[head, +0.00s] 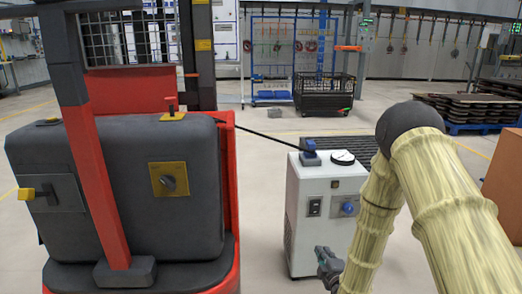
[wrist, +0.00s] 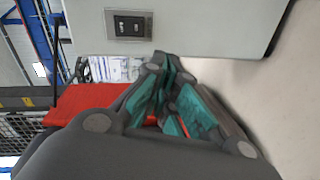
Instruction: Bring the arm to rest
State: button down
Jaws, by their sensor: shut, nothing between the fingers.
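My arm (head: 455,215), in a pale ribbed cover with a dark round joint, comes in from the right in the head view. My gripper (head: 328,262) hangs low in front of the white cabinet, partly cut off by the bottom edge. In the wrist view my gripper (wrist: 162,66) has its dark fingers with green inner pads brought together, with nothing held. A grey cabinet face with a switch plate (wrist: 129,25) lies beyond the fingertips there. I cannot tell whether the gripper touches the cabinet.
A white cabinet (head: 304,225) stands close ahead, with a blue connector (head: 310,155) and a gauge on top. A black cable (head: 268,138) runs to it from the red and grey truck (head: 115,185) at left. A brown box (head: 503,185) stands at right.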

jog(key=s+a+f+m+g, duration=0.2)
jog(key=s+f+m+g, duration=0.7)
jog(key=s+f, duration=1.2)
jog(key=s+f+m+g, duration=0.3)
jog(key=s+m+g, duration=0.4)
jog(key=s, duration=1.9)
notch_tip(320, 180, up, 38)
jog(key=p, duration=3.8)
jog(key=shift+s+r+h, duration=0.2)
jog(key=shift+s+h, duration=0.2)
jog(key=shift+s, duration=0.05)
